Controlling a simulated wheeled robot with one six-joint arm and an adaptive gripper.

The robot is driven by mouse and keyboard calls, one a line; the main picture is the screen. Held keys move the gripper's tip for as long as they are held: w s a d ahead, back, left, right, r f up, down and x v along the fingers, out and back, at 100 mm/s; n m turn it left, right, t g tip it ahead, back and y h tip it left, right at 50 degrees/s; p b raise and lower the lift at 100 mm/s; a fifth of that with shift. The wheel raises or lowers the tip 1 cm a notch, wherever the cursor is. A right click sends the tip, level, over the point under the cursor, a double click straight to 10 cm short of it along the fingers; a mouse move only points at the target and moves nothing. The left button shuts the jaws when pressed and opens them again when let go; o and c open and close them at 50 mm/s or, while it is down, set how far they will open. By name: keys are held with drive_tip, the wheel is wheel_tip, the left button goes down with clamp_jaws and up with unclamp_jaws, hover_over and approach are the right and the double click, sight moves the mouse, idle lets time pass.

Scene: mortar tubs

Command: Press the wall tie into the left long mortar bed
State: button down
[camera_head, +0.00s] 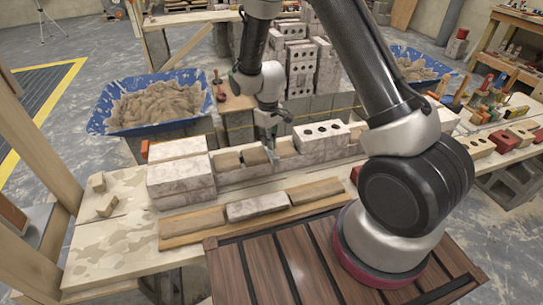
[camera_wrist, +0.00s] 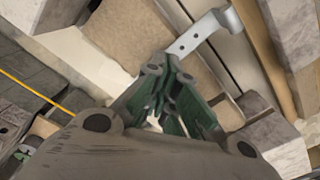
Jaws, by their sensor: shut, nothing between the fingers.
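The wall tie (camera_wrist: 198,35) is a pale grey metal strip with holes and a bent end, seen in the wrist view. Its lower end is over the edge of a tan, rough mortar bed (camera_wrist: 128,42); I cannot tell how deep it sits. My gripper (camera_wrist: 168,78) is shut and empty, its green fingertips close to the tie's near end. In the head view my gripper (camera_head: 269,140) is low over the brick wall, beside the tan mortar beds on its top (camera_head: 228,160).
White-grey bricks (camera_head: 180,178) stand at the wall's left end, and a holed brick (camera_head: 321,135) stands right of my gripper. A board (camera_head: 172,240) with several long blocks lies in front. A blue mortar tub (camera_head: 205,103) is behind left. Tools and bricks crowd the right.

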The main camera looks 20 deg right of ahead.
drive_tip(key=shift+f, duration=1.1)
idle(1.6)
wheel_tip(320, 180, up, 9)
idle(0.9)
idle(0.4)
